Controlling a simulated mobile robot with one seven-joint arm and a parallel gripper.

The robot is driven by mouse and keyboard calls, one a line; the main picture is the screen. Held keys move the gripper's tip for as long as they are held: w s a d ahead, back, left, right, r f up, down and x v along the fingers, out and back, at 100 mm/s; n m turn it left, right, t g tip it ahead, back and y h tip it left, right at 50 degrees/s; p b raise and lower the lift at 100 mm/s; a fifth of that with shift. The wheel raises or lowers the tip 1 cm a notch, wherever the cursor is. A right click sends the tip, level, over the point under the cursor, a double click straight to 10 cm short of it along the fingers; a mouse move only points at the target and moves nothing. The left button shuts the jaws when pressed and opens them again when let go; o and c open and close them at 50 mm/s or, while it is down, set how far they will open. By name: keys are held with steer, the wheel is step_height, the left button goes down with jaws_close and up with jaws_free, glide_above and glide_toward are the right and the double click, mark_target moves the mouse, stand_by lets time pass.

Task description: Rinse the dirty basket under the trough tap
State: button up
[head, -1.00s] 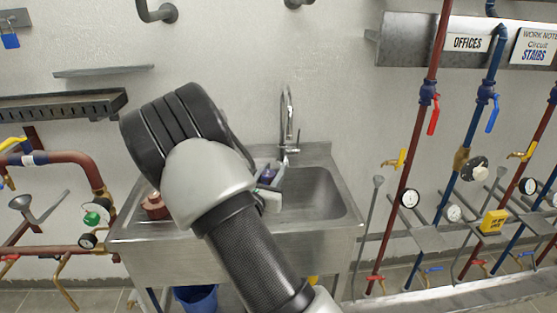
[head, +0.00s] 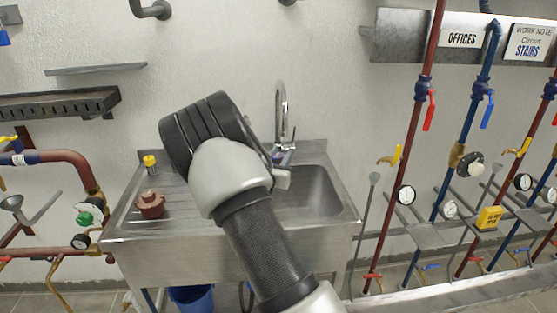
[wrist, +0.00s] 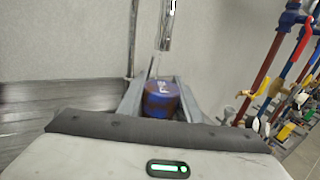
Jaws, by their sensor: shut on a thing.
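The dirty basket (wrist: 161,99), a short blue-purple cylinder with brown patches, is between the two fingers of my gripper (wrist: 159,84) in the wrist view. My gripper is shut on it. The chrome trough tap (head: 281,112) rises behind the sink. In the wrist view its spout (wrist: 168,30) hangs just above and beyond the basket. A thin line shows below the spout; I cannot tell whether it is water. In the head view my arm hides most of the gripper, and only a little purple of the basket shows near the tap's base.
The steel trough (head: 322,196) has its open basin on the right and a ribbed drainboard on the left. A red-brown part (head: 149,206) and a yellow-topped item (head: 150,164) stand on the drainboard. A blue bucket (head: 192,298) is below. Pipes with valves stand to the right.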

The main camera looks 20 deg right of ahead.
steer(key=f+b+x, duration=0.1)
steer(key=b+x, duration=0.1)
steer(key=x, duration=0.4)
steer(key=shift+w+d+f, duration=0.15)
steer(key=shift+w+d, duration=0.1)
steer(key=shift+w, duration=0.05)
stand_by(0.3)
steer(key=shift+d, duration=0.1)
steer(key=shift+s+d+b, duration=0.3)
steer(key=shift+s+d, duration=0.05)
steer(key=shift+w+a, duration=0.1)
stand_by(0.4)
steer(key=shift+w+a, duration=0.3)
steer(key=shift+a, duration=0.05)
steer(key=shift+s+d, duration=0.1)
